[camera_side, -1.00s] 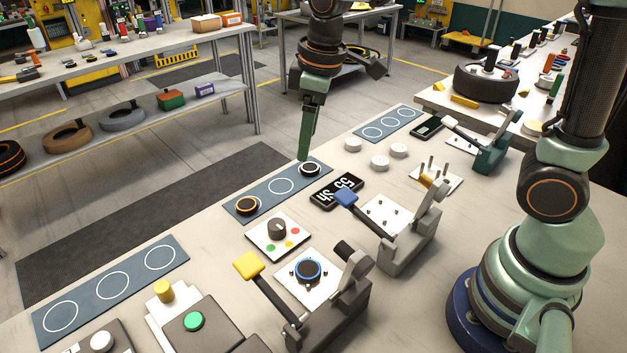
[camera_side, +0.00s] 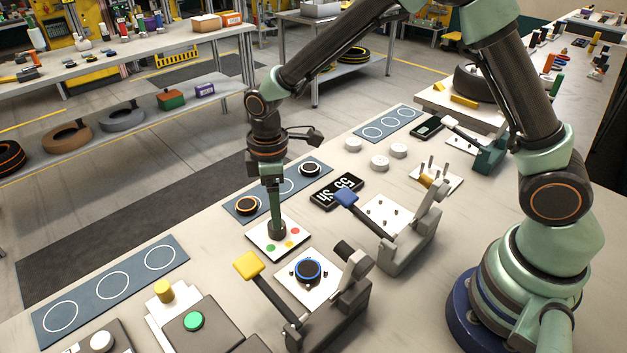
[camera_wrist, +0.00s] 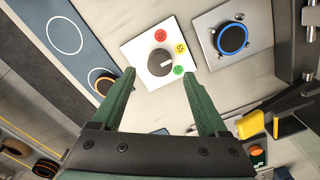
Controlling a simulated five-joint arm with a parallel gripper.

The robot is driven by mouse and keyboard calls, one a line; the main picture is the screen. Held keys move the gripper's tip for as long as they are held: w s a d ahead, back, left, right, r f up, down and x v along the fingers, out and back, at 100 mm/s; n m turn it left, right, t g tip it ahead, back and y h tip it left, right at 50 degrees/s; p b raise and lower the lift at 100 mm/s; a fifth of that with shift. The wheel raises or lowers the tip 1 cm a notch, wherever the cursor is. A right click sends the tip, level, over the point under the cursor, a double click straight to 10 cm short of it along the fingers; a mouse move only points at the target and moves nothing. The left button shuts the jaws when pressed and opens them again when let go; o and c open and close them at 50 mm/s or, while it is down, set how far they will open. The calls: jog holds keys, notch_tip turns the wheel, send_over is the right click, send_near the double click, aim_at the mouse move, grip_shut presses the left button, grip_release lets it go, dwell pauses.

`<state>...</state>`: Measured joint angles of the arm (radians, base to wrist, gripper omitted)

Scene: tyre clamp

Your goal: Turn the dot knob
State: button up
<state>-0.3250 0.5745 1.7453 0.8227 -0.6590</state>
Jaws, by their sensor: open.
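The dot knob is a dark grey round knob (camera_wrist: 161,63) with a white pointer line, on a white square plate (camera_wrist: 135,50) with red, yellow and green dots. In the wrist view its pointer line is aimed toward the green dot (camera_wrist: 178,70). My gripper (camera_wrist: 165,82) is open, with its two green fingers on either side below the knob in that picture. In the side view my gripper (camera_side: 275,225) points down over the plate and hides most of the knob. I cannot tell whether the fingers touch the knob.
A blue-ringed black disc (camera_side: 308,270) sits on a white plate beside a yellow-handled clamp (camera_side: 249,265). A blue-handled clamp (camera_side: 346,198) stands to the right. A circle-marked mat (camera_side: 283,186) with two tyre-like rings lies behind. A black display (camera_side: 337,190) lies near it.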

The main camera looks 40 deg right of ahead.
jog(key=shift+f, duration=2.4)
grip_shut()
